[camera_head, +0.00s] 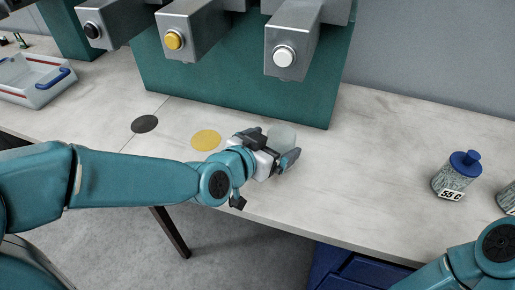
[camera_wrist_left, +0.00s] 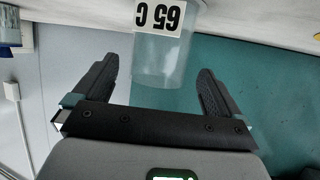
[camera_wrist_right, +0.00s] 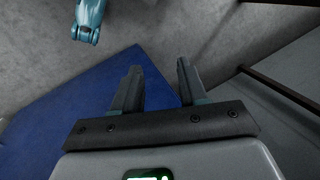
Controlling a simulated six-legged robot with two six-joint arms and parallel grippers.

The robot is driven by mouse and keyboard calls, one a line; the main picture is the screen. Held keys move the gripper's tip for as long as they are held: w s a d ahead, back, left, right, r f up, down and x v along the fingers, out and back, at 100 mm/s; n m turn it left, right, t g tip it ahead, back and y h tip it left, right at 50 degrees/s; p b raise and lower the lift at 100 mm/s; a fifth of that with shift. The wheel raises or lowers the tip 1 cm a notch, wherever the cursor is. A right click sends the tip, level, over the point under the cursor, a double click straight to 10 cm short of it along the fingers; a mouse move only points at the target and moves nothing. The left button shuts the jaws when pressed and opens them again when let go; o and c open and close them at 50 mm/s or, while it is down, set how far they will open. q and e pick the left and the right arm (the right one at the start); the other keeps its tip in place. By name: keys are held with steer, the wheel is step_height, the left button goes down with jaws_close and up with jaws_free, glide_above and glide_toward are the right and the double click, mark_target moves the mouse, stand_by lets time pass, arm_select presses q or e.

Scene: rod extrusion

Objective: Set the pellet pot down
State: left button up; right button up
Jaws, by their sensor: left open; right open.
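My left gripper (camera_head: 281,150) is open around the pot, with a finger to each side and visible gaps in the left wrist view. It partly hides the pot in the head view. My right gripper (camera_wrist_right: 158,78) is open and empty, over the floor and a blue surface.
A blue-lidded jar labelled "55 C" (camera_head: 456,178) stands at the right of the table (camera_head: 370,170). Black (camera_head: 144,124) and yellow (camera_head: 206,140) discs mark the table. A white tray (camera_head: 35,80) is at the far left. Machine heads (camera_head: 295,40) overhang the back.

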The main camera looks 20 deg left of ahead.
arm_select(q)
steer(key=v, duration=0.8)
stand_by(0.4)
